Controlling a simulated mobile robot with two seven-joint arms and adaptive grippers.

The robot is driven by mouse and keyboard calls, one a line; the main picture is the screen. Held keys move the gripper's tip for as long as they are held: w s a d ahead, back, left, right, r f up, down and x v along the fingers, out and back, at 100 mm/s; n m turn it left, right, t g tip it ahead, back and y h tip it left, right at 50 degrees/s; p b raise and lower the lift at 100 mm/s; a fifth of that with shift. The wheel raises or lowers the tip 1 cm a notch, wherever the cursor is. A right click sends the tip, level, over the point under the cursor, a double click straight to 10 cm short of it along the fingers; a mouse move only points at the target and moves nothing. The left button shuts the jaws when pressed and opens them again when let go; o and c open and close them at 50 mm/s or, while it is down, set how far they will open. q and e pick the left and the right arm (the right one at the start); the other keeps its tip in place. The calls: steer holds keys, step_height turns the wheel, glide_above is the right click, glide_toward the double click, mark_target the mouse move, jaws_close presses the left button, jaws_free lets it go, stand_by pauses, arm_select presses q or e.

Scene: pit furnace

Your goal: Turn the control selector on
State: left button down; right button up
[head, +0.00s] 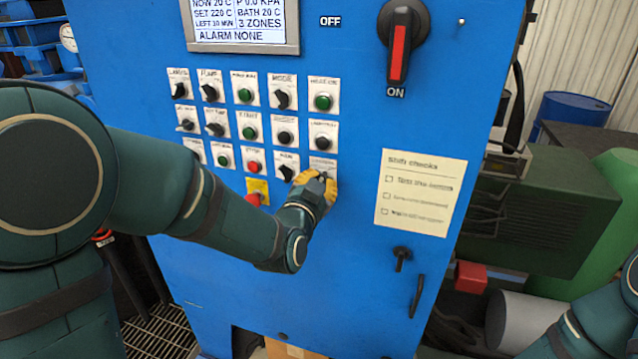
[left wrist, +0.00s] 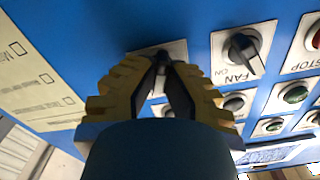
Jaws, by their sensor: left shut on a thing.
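The blue panel (head: 350,120) carries rows of selectors and push buttons on white plates. My left gripper (head: 324,182) is at the bottom-right plate (head: 322,162) of the rows, whose label is too blurred to read. In the left wrist view, my left gripper (left wrist: 162,80) has its yellow ridged fingers on both sides of a dark selector knob (left wrist: 162,62) and is shut on it. The fingers partly hide this knob, so its exact setting is unclear. My right gripper is outside the view.
A FAN selector (left wrist: 243,50) sits beside the gripped knob. A red button (head: 254,199) on a yellow plate is at lower left. A large ON/OFF switch (head: 399,50), a paper checklist (head: 421,192) and a door handle (head: 417,297) are to the right.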

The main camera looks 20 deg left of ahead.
arm_select(q)
steer(key=shift+m, duration=0.5)
steer(key=c, duration=1)
jaws_free()
steer(key=s, duration=0.7)
steer(key=shift+s+a, duration=0.15)
steer(key=shift+s, duration=0.1)
